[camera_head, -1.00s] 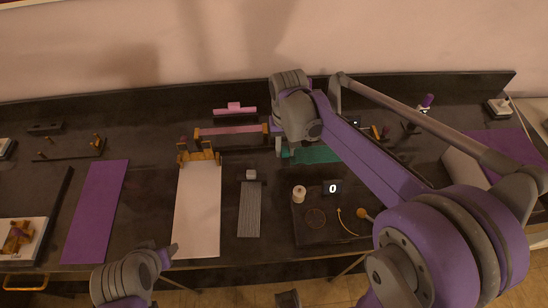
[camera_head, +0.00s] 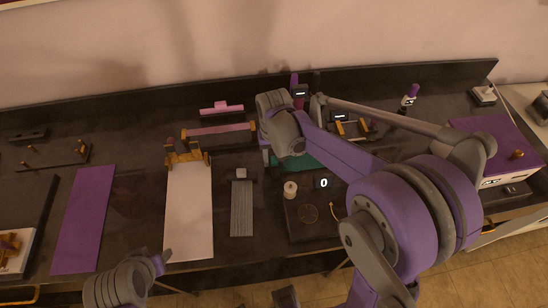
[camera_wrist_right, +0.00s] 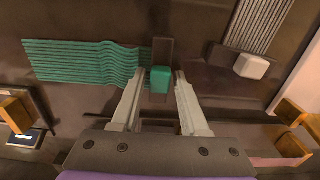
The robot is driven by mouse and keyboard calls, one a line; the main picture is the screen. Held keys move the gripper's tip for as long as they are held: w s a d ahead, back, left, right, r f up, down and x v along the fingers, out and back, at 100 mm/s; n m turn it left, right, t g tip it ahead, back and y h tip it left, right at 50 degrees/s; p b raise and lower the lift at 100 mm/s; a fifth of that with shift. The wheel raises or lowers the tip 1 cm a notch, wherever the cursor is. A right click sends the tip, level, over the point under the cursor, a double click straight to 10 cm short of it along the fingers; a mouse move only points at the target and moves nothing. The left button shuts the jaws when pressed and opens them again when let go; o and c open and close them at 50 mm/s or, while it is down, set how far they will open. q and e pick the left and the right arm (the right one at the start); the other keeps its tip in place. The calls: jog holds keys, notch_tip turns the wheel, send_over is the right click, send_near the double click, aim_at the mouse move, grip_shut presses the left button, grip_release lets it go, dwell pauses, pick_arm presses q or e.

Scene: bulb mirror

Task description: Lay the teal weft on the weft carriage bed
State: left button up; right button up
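The teal weft (camera_wrist_right: 85,62) lies on the dark table in the right wrist view, a mat of wavy strands with a teal block (camera_wrist_right: 160,79) beside its right end. My right gripper (camera_wrist_right: 160,74) is open, its fingers on either side of the block with gaps showing. In the head view, part of the teal weft (camera_head: 300,161) shows beside my right wrist, which hides the fingers. A grey ribbed strip (camera_head: 242,208) with a pale block lies to the left; I cannot tell which part is the weft carriage bed. My left gripper (camera_head: 158,264) is low at left, its fingers unclear.
A white panel (camera_head: 189,212) with wooden fittings and a purple mat (camera_head: 83,222) lie to the left. A white spool (camera_head: 290,189) and a small display (camera_head: 323,184) stand on a dark board near the front. A pink bar (camera_head: 218,130) is behind.

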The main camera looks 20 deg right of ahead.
jog(key=shift+o, duration=0.8)
